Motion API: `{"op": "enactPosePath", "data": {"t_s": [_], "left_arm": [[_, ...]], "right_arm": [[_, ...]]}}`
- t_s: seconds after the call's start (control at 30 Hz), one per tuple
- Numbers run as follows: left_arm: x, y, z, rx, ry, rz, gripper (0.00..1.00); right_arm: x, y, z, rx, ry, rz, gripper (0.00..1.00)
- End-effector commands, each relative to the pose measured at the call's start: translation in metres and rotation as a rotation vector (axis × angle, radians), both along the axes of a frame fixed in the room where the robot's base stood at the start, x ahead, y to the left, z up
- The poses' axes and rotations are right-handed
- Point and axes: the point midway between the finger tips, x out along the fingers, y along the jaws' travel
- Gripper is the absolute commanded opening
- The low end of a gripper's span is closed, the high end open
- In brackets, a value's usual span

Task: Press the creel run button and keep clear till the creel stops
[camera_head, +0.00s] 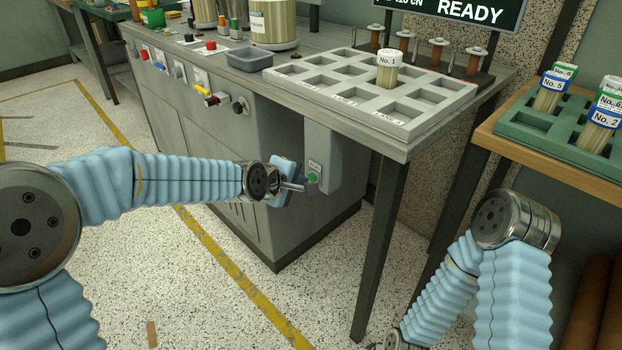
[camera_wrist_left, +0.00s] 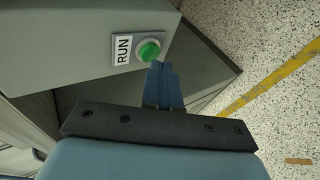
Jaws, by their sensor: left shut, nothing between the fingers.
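The green run button (camera_head: 313,178) sits on a grey post under the bench's front edge. In the left wrist view the green button (camera_wrist_left: 149,51) shows beside its RUN label (camera_wrist_left: 123,49). My left gripper (camera_head: 301,187) is shut and empty, its fingertips at the button. In the left wrist view the tips of the left gripper (camera_wrist_left: 160,66) lie just beside the button's lower edge; I cannot tell whether they touch it. My right arm is at the lower right; its gripper is at the bottom edge and its fingers are not visible.
A grey compartment tray (camera_head: 440,94) with one bobbin, No. 1 (camera_head: 389,70), lies on the bench. A sign (camera_head: 470,12) reads READY. A green tray (camera_head: 600,152) with labelled bobbins stands at right. A table leg (camera_head: 380,245) stands between my arms. Open floor lies left.

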Motion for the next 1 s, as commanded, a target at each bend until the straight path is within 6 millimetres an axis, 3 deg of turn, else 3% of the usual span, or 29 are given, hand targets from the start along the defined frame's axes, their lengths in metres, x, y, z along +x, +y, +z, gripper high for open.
{"op": "enactPosePath", "data": {"t_s": [1.0], "left_arm": [[0.0051, -0.0050, 0.0001, 0.001, 0.000, -0.001, 0.00]], "right_arm": [[0.0000, 0.0000, 0.0025, 0.000, 0.000, 0.000, 1.00]]}}
